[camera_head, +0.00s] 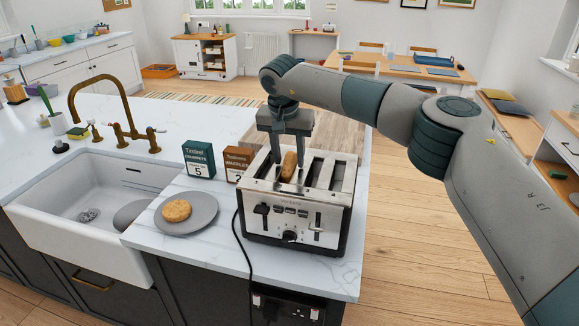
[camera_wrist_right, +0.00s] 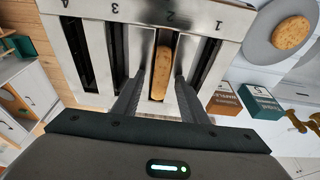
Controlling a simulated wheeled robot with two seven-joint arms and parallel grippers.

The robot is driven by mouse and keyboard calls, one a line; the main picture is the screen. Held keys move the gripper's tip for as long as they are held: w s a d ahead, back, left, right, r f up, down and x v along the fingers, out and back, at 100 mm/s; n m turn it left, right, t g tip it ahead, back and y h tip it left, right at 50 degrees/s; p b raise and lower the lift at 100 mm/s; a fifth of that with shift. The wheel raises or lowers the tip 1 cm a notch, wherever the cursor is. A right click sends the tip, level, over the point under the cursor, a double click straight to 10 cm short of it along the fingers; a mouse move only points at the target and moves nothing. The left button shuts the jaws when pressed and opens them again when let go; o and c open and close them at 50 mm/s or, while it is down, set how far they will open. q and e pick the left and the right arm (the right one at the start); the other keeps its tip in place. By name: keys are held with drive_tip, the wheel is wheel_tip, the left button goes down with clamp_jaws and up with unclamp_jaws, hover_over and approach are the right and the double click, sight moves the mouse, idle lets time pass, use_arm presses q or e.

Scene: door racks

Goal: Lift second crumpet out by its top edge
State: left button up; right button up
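A browned crumpet (camera_head: 289,166) stands on edge in a slot of the steel four-slot toaster (camera_head: 285,219), its top edge above the slot. In the right wrist view the crumpet (camera_wrist_right: 163,78) is in the slot marked 2. My right gripper (camera_head: 288,152) points down over the toaster. In the wrist view its fingers (camera_wrist_right: 160,85) are apart, one on each side of the crumpet, with a gap to it. Another crumpet (camera_head: 177,210) lies flat on the grey plate (camera_head: 205,212) left of the toaster; it also shows in the wrist view (camera_wrist_right: 291,32). My left gripper is out of view.
A green crumpet box (camera_head: 198,159) and a brown waffle box (camera_head: 237,163) stand behind the plate, close to the toaster. A black cable (camera_head: 238,240) runs down the counter front. A white sink (camera_head: 80,215) with a brass tap (camera_head: 113,110) is at left. The toaster's other slots look empty.

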clamp_jaws()
idle(0.3)
drive_tip(key=shift+r, duration=0.45)
wheel_tip(320, 180, up, 9)
drive_tip(key=b, duration=0.3)
drive_tip(key=shift+r, duration=0.1)
wheel_tip(320, 180, up, 10)
drive_tip(key=p, duration=1.1)
drive_tip(key=shift+f, duration=0.25)
idle(0.3)
